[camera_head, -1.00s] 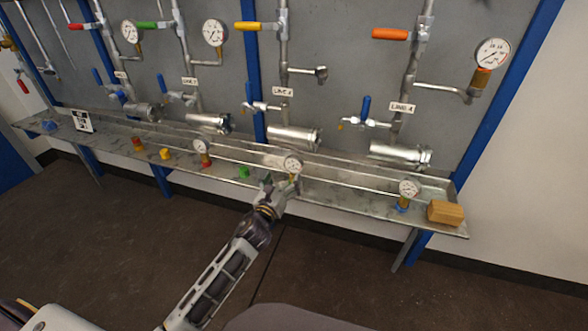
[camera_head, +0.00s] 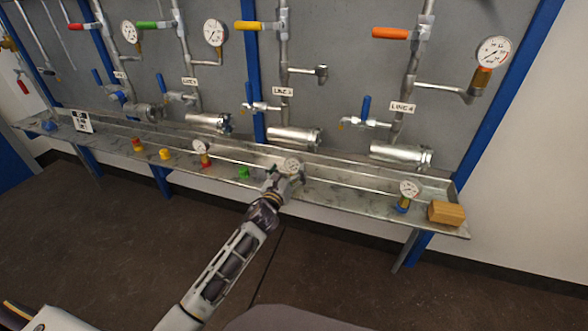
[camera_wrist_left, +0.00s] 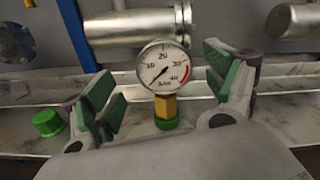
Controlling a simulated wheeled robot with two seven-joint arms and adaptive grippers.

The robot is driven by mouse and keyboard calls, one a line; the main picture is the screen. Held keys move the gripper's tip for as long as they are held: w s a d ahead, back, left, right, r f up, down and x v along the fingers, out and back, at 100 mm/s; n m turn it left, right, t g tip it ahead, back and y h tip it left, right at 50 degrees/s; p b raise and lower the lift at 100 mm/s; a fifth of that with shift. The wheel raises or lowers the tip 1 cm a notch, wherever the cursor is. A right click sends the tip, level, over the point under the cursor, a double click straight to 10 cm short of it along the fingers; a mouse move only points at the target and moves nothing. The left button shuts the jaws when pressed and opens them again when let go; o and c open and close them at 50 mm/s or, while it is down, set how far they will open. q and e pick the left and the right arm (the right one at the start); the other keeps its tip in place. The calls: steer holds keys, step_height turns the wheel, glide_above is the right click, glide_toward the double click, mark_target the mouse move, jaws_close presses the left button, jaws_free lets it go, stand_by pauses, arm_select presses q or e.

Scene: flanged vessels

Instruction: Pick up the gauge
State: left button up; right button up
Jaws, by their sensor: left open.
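A gauge (camera_wrist_left: 163,66) with a round white dial, a brass stem and a green base stands upright on the metal shelf, between the open green-padded fingers of my left gripper (camera_wrist_left: 165,95). In the head view the same gauge (camera_head: 292,166) shows just above my left gripper (camera_head: 284,180), which hides its lower part. Two other gauges stand on the shelf: one with a red base (camera_head: 201,153) to the left and one with a blue base (camera_head: 407,196) to the right. My right gripper is not in view.
The metal shelf (camera_head: 330,190) has a raised front lip. A green cap (camera_head: 244,173), a yellow cap (camera_head: 165,154), an orange one (camera_head: 138,145) and a wooden block (camera_head: 445,212) sit on it. Flanged vessels (camera_head: 295,137) and valve pipes are close behind on the panel.

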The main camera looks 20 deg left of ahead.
mark_target(293, 166)
arm_select(q)
steer(key=shift+w, duration=0.1)
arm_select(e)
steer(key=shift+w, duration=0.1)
arm_select(q)
steer(key=shift+w, duration=0.35)
steer(key=shift+w+d, duration=0.1)
steer(key=shift+w, duration=0.2)
steer(key=shift+w+d+b, duration=0.15)
steer(key=shift+w+b, duration=0.35)
steer(key=shift+w, duration=1.35)
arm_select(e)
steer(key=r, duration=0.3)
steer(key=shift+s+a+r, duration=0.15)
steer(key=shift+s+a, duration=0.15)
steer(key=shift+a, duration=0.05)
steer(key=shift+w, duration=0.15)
